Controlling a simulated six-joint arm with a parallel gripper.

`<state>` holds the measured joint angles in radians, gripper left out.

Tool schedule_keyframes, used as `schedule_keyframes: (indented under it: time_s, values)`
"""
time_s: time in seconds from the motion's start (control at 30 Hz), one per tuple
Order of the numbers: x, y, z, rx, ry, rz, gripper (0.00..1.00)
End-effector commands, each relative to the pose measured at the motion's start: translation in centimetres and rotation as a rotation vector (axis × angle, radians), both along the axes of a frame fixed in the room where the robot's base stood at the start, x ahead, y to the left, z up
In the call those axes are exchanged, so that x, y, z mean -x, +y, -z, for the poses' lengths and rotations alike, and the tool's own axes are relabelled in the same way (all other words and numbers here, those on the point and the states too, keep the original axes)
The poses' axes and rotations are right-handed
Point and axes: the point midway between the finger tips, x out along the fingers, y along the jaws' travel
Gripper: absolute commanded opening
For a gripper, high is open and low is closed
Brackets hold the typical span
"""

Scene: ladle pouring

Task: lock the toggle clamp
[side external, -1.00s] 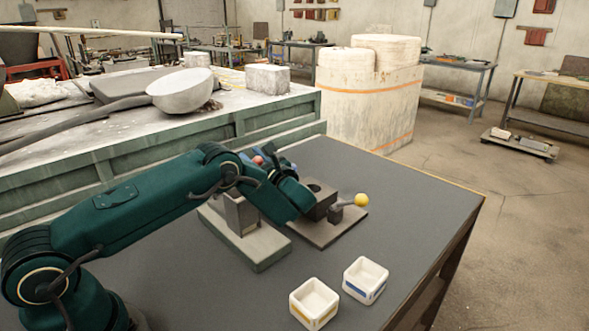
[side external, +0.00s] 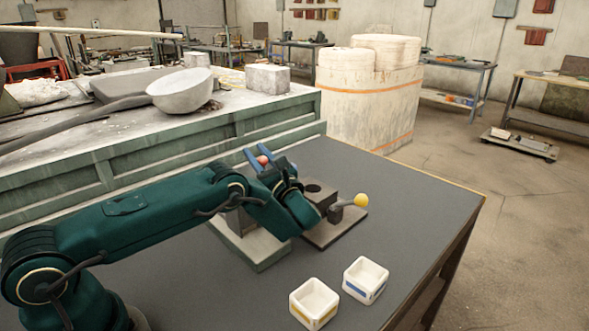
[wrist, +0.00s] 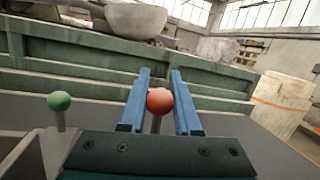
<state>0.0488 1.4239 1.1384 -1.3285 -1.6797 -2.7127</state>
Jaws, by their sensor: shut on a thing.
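A red ball knob (wrist: 160,101) on a short grey stem sits between the two blue fingers of my gripper (wrist: 160,72) in the wrist view. The fingers are shut on this knob. In the side view the red knob (side external: 263,160) shows between the fingers of my gripper (side external: 267,153), above a pale base plate (side external: 262,252) with a grey upright. My wrist hides most of the clamp's body, so I cannot tell how its lever sits.
A dark plate (side external: 322,238) carries a block with a hole and a lever with a yellow knob (side external: 361,200), right of my gripper. A green knob (wrist: 60,101) stands at left in the wrist view. Two white boxes (side external: 315,303) (side external: 366,279) stand in front. The table's right side is clear.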

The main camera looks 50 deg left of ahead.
Motion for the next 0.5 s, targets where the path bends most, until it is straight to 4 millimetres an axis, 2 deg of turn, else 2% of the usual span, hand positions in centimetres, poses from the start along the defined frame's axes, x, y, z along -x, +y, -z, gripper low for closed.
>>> schedule_keyframes:
  time_s: [0.33,0.37,0.4,0.43,0.5]
  values:
    - [0.06,-0.21,-0.07,-0.026,0.002,-0.002,0.0]
    - [0.07,-0.2,-0.06,-0.026,0.002,-0.002,0.39]
    - [0.07,-0.2,-0.06,-0.025,0.001,-0.002,0.54]
    - [0.06,-0.2,-0.07,-0.025,0.001,-0.002,0.61]
    - [0.05,-0.21,-0.08,-0.025,0.001,-0.001,0.61]
